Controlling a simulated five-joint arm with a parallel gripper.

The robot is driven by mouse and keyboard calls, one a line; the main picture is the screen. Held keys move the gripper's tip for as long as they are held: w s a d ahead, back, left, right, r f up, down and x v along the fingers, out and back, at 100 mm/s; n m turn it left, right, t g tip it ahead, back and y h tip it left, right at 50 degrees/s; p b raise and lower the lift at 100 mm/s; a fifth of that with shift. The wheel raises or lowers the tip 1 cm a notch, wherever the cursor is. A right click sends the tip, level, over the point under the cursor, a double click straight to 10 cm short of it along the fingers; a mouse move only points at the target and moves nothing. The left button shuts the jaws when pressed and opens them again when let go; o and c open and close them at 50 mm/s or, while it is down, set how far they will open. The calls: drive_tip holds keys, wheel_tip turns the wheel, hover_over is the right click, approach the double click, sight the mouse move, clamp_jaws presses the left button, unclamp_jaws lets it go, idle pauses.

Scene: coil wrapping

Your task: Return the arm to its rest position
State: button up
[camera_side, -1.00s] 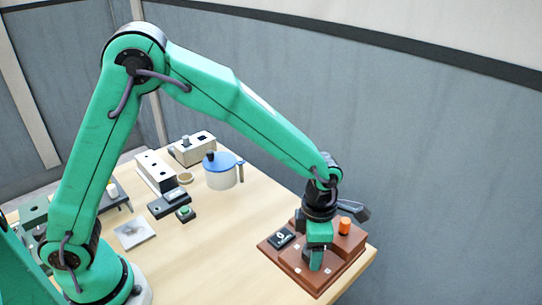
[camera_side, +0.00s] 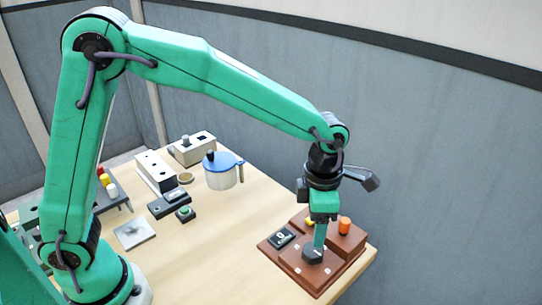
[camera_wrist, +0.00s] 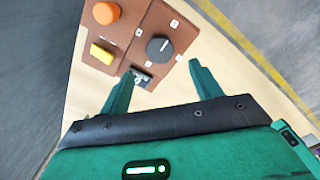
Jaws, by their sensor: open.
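My green gripper (camera_side: 320,240) is above the brown panel (camera_side: 322,284) at the table's right end, pointing down. In the wrist view my gripper (camera_wrist: 163,76) has its two fingers wide apart with nothing between them. A black knob (camera_side: 312,257) on the panel is just below the fingertips in the side view. In the wrist view the black knob (camera_wrist: 160,49) lies beyond the fingertips, apart from them. My arm reaches out from its base at the lower left, with its elbow high.
The panel also carries an orange knob (camera_side: 345,226), a yellow piece (camera_wrist: 101,54) and a small black display (camera_side: 282,239). A blue-lidded pot (camera_side: 222,176), a white box (camera_side: 155,170) and a green-button box (camera_side: 184,214) stand further left. The table between them and the panel is clear.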

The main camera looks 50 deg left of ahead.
drive_tip(key=shift+a, duration=0.1)
drive_tip(key=s+a+r+m+t, duration=0.3)
drive_tip(key=s+a+r+m, duration=0.3)
drive_tip(key=a+r+m, duration=0.5)
drive_tip(key=s+a+m+t, duration=0.2)
drive_tip(key=s+a+m, duration=0.8)
drive_tip(key=m, duration=0.6)
drive_tip(key=shift+s+a+r+t, duration=0.15)
drive_tip(key=shift+s+r+t, duration=0.15)
